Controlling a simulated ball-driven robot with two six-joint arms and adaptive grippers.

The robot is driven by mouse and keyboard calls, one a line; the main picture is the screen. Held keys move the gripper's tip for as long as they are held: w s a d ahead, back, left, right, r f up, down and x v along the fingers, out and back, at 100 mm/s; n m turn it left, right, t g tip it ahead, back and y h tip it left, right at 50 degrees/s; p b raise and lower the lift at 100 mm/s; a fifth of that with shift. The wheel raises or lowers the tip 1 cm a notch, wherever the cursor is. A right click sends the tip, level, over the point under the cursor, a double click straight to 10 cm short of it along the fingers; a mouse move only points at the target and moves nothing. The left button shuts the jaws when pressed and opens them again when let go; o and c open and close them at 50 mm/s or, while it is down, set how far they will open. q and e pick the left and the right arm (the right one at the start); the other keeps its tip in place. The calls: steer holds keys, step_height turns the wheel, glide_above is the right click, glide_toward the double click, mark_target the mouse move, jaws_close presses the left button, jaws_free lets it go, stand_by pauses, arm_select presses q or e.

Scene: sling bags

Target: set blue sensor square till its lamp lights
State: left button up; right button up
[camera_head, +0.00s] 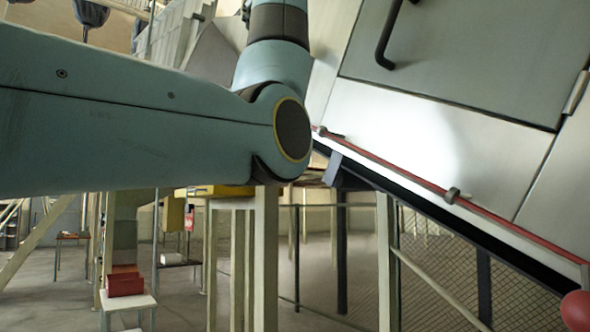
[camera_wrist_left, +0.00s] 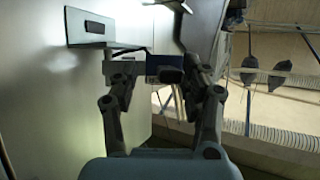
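In the left wrist view a small dark blue block, which looks like the sensor (camera_wrist_left: 165,68), sits between the two fingertips of my left gripper (camera_wrist_left: 160,74). The fingers appear closed on its two sides. A pale bracket plate (camera_wrist_left: 120,42) with a dark slot lies just beyond and to the left. I see no lit lamp on the sensor, and its face is too small and dark to judge its squareness. In the head view my left arm fills the left and rises out at the top, so its gripper and the sensor are out of that picture. My right gripper is not in view.
In the head view a large sloping pale machine panel (camera_head: 400,130) fills the right, with a handle (camera_head: 388,38) and a red cord (camera_head: 400,172) along its lower edge. A red ball (camera_head: 577,311) is at bottom right. Mesh fencing (camera_head: 440,270) stands below.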

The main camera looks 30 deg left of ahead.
arm_select(q)
steer(key=b+v, duration=0.3)
steer(key=v, duration=0.6)
steer(key=w+f+m+g+b, duration=0.1)
steer(key=w+f, duration=0.4)
steer(key=f, duration=0.5)
steer(key=w+a+f+m+g+h+b, duration=0.1)
steer(key=w+f, duration=0.4)
steer(key=f, duration=0.4)
steer(key=w+a+f+m+g+h+b, duration=0.1)
steer(key=w+f, duration=0.3)
steer(key=f, duration=0.6)
steer(key=shift+w+a+f+b, duration=0.25)
steer(key=shift+w+f+b, duration=0.15)
steer(key=shift+b, duration=0.1)
